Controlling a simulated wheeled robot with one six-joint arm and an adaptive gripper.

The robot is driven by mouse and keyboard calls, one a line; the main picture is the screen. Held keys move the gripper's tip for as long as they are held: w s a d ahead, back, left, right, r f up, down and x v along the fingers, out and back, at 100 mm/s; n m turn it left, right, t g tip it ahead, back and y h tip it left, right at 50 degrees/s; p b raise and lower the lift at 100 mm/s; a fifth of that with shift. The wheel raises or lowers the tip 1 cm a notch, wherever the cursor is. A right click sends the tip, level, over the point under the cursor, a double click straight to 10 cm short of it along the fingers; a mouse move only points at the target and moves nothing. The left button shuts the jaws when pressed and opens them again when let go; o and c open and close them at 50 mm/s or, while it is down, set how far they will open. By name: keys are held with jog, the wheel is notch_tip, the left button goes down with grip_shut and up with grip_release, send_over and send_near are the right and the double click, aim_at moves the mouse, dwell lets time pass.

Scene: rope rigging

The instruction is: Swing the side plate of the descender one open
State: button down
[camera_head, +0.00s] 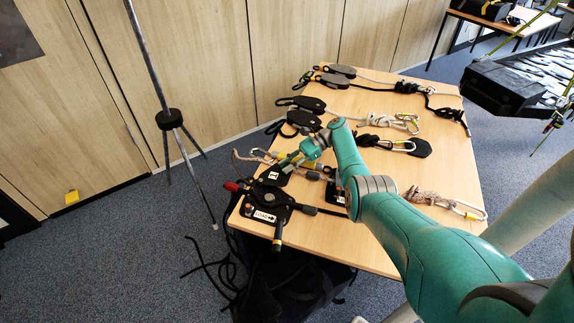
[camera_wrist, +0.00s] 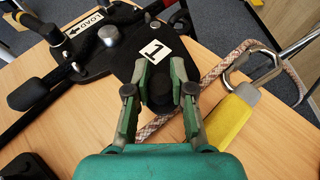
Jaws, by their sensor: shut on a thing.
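Descender one is a black device with a white LOAD label, lying at the table's near left corner (camera_head: 262,216). It fills the upper left of the wrist view (camera_wrist: 92,47). Its black side plate (camera_wrist: 140,61) bears a white label with a 1 and reaches out from the body towards my gripper. My gripper (camera_wrist: 163,70) has its green fingers on either side of a dark rounded part at the plate's near end and is shut on it. In the head view my gripper (camera_head: 291,160) is above the plate, partly hiding it.
A rope (camera_wrist: 215,72) and a carabiner with a yellow sleeve (camera_wrist: 228,118) lie close right of my gripper. A second black device (camera_head: 338,192) stands right of descender one on the wooden table (camera_head: 385,250). More rope gear lies further back. A tripod stands left.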

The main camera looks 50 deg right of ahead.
jog(key=shift+w+f+n+g, duration=0.15)
jog(key=shift+w+n+g, duration=0.25)
jog(key=shift+n+g, duration=0.1)
dwell(0.3)
jog(key=c, duration=1)
grip_release()
jog(key=shift+d, duration=0.1)
jog(key=shift+s, duration=0.15)
